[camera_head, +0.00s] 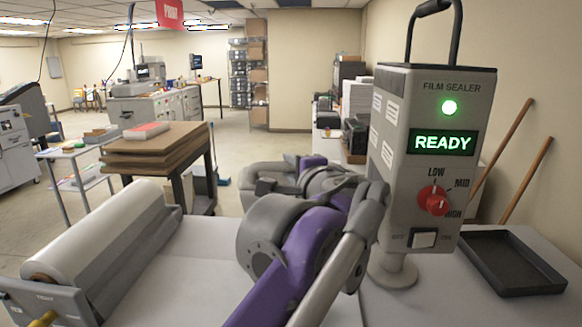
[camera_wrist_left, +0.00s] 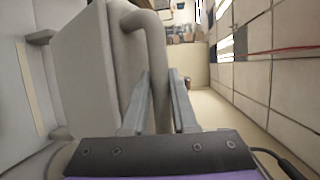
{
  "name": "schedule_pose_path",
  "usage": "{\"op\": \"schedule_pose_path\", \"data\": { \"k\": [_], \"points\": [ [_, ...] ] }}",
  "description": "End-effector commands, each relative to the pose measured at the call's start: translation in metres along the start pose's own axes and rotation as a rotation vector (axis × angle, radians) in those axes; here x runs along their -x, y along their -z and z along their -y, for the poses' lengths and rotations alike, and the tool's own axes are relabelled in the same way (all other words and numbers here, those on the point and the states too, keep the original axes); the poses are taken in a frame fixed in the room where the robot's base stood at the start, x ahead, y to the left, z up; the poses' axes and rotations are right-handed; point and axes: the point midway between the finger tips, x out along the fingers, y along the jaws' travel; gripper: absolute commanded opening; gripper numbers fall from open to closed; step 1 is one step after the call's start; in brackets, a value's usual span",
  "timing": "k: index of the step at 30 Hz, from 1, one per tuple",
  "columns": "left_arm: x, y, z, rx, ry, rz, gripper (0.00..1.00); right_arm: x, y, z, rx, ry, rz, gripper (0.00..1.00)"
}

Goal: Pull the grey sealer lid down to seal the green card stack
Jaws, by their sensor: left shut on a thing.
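In the left wrist view my left gripper (camera_wrist_left: 161,90) is shut on the bent grey handle (camera_wrist_left: 157,45), which runs between its fingers. The handle joins the grey sealer lid (camera_wrist_left: 85,70), a broad panel that stands beside the fingers. In the head view my purple and grey left arm fills the middle, and I cannot make out its fingertips or the lid clearly. The film sealer's control post (camera_head: 431,150) stands right of the arm, with a green lamp and a READY display. The green card stack does not show in either view. My right gripper is not in view.
A roll of film (camera_head: 105,235) lies at the left of the white worktop (camera_head: 190,275). A black tray (camera_head: 510,262) sits at the right, before two leaning wooden poles. A cart with brown boards (camera_head: 155,150) stands beyond the worktop. Open floor lies behind.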

Motion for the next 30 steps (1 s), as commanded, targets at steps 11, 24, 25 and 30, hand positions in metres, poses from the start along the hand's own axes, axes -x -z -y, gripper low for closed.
{"op": "schedule_pose_path", "data": {
  "k": [11,24,25,30],
  "points": [
    [0.0,0.0,0.001,0.0,0.001,0.0,0.0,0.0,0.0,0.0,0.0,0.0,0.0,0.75],
    [0.002,-0.001,-0.001,0.001,0.006,-0.001,0.0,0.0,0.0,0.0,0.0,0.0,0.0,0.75],
    [0.003,-0.001,-0.002,0.002,0.009,-0.001,0.0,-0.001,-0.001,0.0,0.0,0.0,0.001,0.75],
    [0.016,-0.006,-0.014,0.02,0.054,-0.003,0.0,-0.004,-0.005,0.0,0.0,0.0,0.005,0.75]
  ]
}}
